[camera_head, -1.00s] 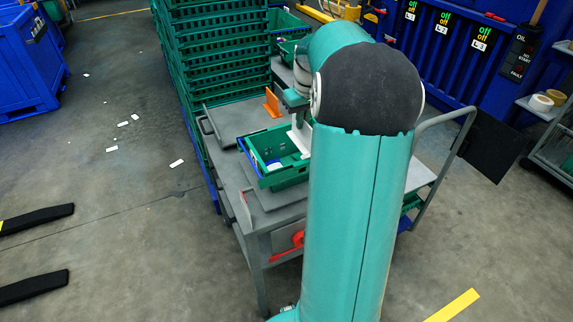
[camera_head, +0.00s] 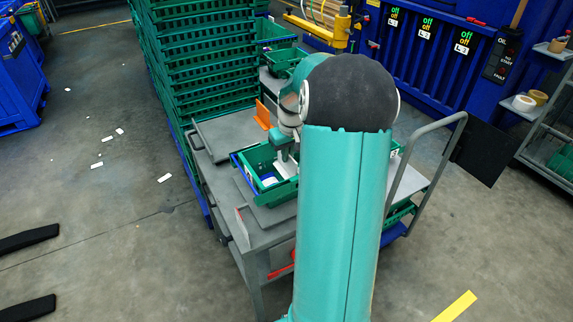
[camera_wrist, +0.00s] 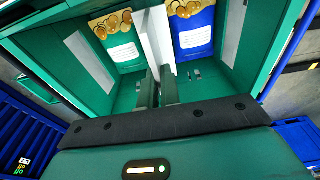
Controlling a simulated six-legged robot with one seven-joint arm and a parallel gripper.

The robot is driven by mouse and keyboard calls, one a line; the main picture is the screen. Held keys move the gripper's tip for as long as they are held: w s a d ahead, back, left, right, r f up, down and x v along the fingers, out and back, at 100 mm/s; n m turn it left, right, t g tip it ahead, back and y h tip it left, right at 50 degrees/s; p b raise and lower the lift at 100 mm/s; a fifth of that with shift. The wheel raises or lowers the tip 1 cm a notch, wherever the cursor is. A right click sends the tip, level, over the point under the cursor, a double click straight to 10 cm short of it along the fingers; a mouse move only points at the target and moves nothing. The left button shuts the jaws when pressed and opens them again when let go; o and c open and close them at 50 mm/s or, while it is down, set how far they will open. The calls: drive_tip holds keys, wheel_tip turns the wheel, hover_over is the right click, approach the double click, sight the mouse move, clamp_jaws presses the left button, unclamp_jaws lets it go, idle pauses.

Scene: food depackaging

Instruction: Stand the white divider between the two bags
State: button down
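My gripper (camera_wrist: 157,90) points down into the green crate (camera_wrist: 78,72). Its two fingers are close together with the lower edge of the white divider (camera_wrist: 157,38) between them. The divider stands upright, or nearly so, between a green bag (camera_wrist: 120,50) on the left and a blue bag (camera_wrist: 193,45) on the right. Both bags have pale labels and gold pictures. In the head view the divider (camera_head: 287,166) shows low in the crate (camera_head: 258,155), under my wrist. Whether its bottom touches the crate floor is hidden.
Tall stacks of green crates (camera_head: 200,70) rise at the back left. The cart's handle (camera_head: 425,135) is on the right.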

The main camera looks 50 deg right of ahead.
sight(287, 171)
drive_tip(key=shift+s+f, duration=0.2)
drive_tip(key=shift+f, duration=0.2)
drive_tip(key=shift+w+f, duration=0.15)
drive_tip(key=shift+f, duration=1.3)
drive_tip(key=shift+f, duration=0.15)
drive_tip(key=c, duration=1.6)
unclamp_jaws()
